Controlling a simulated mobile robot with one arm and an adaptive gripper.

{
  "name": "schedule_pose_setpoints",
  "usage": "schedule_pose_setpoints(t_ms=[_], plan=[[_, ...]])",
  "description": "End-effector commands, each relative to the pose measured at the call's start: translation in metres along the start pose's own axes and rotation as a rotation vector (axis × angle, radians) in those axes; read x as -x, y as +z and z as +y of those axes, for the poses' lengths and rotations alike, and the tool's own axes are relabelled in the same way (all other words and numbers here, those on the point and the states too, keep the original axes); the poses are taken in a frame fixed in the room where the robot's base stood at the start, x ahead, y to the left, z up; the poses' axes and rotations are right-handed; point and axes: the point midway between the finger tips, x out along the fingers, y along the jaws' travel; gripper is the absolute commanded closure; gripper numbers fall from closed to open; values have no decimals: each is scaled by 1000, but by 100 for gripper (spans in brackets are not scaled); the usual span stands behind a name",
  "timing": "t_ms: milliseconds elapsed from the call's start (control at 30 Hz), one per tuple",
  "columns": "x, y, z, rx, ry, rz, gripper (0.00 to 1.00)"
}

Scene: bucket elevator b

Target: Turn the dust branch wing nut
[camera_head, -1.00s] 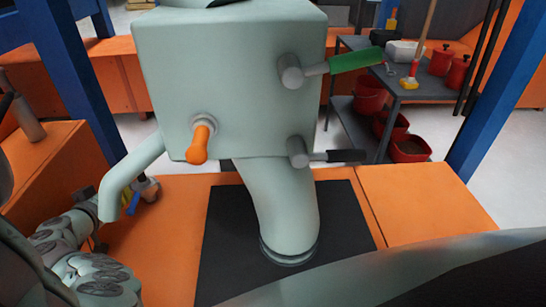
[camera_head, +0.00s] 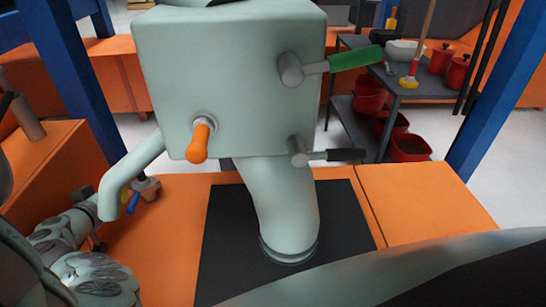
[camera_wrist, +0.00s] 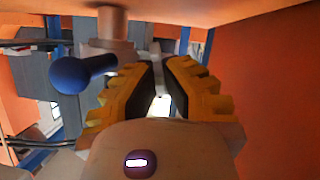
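A small blue lever (camera_head: 132,203) sits on a grey fitting (camera_head: 150,188) beside the mouth of the pale green bent branch pipe (camera_head: 118,185). I take it as the dust branch wing nut, but cannot tell for sure. A blue rounded lever (camera_wrist: 84,73) below a grey post (camera_wrist: 112,25) fills the left of the wrist view. My gripper (camera_wrist: 160,72) has yellow ribbed fingers with dark inner faces. They stand apart with nothing between them, to the right of the blue lever. In the head view, my fingers are mostly hidden behind my arm and the pipe.
The pale green housing (camera_head: 235,75) carries an orange lever (camera_head: 199,143), a green-handled lever (camera_head: 355,60) and a black-handled lever (camera_head: 335,155). A thick pipe (camera_head: 285,215) runs down below it. An orange wall (camera_wrist: 270,95) stands close at the right in the wrist view.

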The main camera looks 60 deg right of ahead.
Motion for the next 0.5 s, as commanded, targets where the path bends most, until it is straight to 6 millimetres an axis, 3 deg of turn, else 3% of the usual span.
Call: schedule_pose_setpoints(t_ms=[300,500], plan=[[-1,4,-5,207,83,1,100],[0,2,-4,240,94,-2,100]])
